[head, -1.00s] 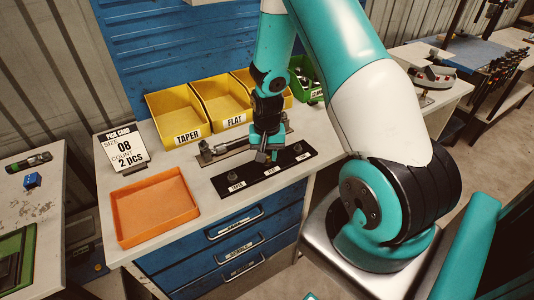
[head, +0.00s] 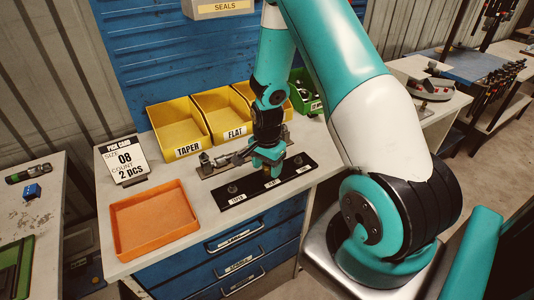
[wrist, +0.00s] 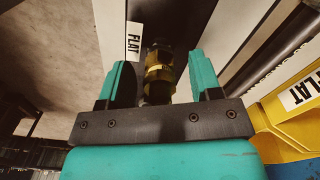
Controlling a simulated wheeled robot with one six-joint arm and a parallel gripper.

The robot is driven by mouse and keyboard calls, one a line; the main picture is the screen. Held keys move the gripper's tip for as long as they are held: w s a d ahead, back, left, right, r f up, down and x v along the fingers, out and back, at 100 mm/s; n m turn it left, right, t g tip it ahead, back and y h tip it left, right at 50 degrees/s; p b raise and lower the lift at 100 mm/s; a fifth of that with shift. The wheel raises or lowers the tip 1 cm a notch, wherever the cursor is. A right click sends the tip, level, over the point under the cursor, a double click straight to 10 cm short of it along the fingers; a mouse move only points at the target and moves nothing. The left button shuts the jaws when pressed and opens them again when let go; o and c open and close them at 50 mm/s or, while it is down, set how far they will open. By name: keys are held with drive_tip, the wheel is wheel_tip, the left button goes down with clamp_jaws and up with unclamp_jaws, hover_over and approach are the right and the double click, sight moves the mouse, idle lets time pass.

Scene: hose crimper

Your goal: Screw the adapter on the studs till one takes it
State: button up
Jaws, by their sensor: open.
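The black stud strip (head: 250,188) lies along the bench's front edge, with a stud near each end and labels along its front. My gripper (head: 268,168) is over the middle of the strip and hides the middle stud in the head view. In the wrist view, the brass adapter (wrist: 158,68) is between the spread fingers of my gripper (wrist: 162,80), beside the "FLAT" label (wrist: 134,42). There are gaps between the adapter and both fingers. I cannot tell how far the adapter is threaded on the stud.
A grey metal fixture (head: 208,166) stands behind the strip. Yellow bins (head: 181,140) and a green bin (head: 312,106) line the back. An orange tray (head: 188,238) and a pick card (head: 124,158) reading size 08, 2 pcs, are at the left.

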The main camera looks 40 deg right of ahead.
wheel_tip(320, 180, up, 17)
drive_tip(key=b, duration=0.2)
drive_tip(key=shift+r, duration=0.1)
drive_tip(key=s+a+r+n+y, duration=0.1)
drive_tip(key=s+a+r+n, duration=0.2)
drive_tip(key=a+n, duration=0.45)
drive_tip(key=s+a+r+n+y, duration=0.1)
drive_tip(key=s+a+r+n, duration=0.3)
drive_tip(key=a, duration=0.7)
drive_tip(key=s+a+r+n+y, duration=0.1)
drive_tip(key=s+a+n+y, duration=0.1)
drive_tip(key=s+a+n, duration=0.6)
drive_tip(key=s+n, duration=0.2)
drive_tip(key=n, duration=0.2)
drive_tip(key=shift+s+a+r, duration=0.25)
drive_tip(key=shift+s+r, duration=0.1)
drive_tip(key=shift+s, duration=0.05)
drive_tip(key=shift+c, duration=0.4)
